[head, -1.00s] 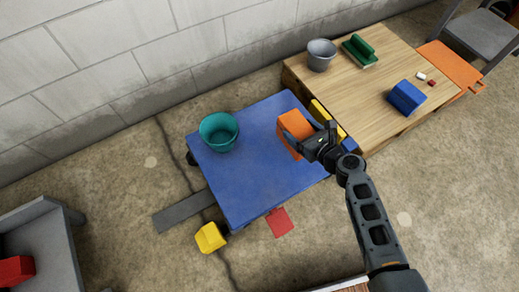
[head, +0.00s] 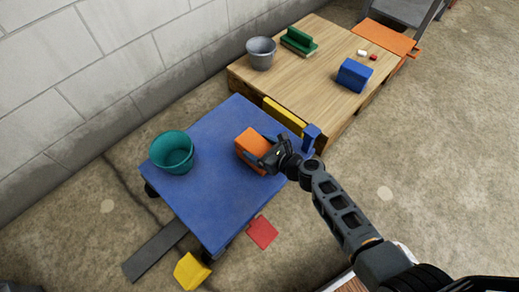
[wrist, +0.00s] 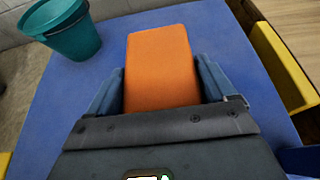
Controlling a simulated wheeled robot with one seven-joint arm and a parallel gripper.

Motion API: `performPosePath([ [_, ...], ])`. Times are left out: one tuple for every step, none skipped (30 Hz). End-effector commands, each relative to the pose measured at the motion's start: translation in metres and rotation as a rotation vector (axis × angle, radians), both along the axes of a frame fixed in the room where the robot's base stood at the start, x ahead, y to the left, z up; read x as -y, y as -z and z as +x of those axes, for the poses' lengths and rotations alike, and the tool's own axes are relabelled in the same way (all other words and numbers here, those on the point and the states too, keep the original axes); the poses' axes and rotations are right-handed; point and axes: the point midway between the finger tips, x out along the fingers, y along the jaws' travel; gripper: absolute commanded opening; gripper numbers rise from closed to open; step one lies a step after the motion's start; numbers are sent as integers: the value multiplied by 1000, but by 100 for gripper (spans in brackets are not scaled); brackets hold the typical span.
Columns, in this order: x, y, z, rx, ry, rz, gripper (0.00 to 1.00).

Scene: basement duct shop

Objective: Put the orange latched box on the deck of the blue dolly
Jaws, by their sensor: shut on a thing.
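The orange box (head: 252,146) is at the right part of the blue dolly's deck (head: 215,190). It also shows in the wrist view (wrist: 162,65), between the two fingers. My gripper (head: 264,154) is shut on the box from its right side. In the wrist view a finger of my gripper (wrist: 160,88) lies along each side of the box. The box looks level and at or very near the deck; I cannot tell whether it touches. Its latch is not visible.
A teal bucket (head: 172,153) stands on the deck's left part. A wooden table (head: 310,85) beyond holds a grey bucket (head: 261,53), a green item (head: 299,41) and a blue box (head: 354,75). A yellow block (head: 191,271) and red sheet (head: 262,232) lie on the floor.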

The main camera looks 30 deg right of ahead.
Motion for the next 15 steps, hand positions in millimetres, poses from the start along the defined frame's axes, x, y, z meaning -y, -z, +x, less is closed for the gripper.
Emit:
performPosePath([
  [0,-3,1,3,0,0,39],
  [0,-3,1,3,0,0,39],
  [0,-3,1,3,0,0,39],
  [0,-3,1,3,0,0,39],
  [0,-3,1,3,0,0,39],
  [0,-2,1,3,0,1,39],
  [0,-1,1,2,0,1,39],
  [0,1,1,2,0,1,39],
  [0,2,1,3,0,1,39],
  [0,2,1,1,0,0,85],
  [0,1,1,1,0,0,88],
  [0,1,0,1,0,0,92],
  [0,1,0,1,0,0,94],
  [0,1,0,1,0,0,97],
  [0,1,0,1,0,0,100],
])
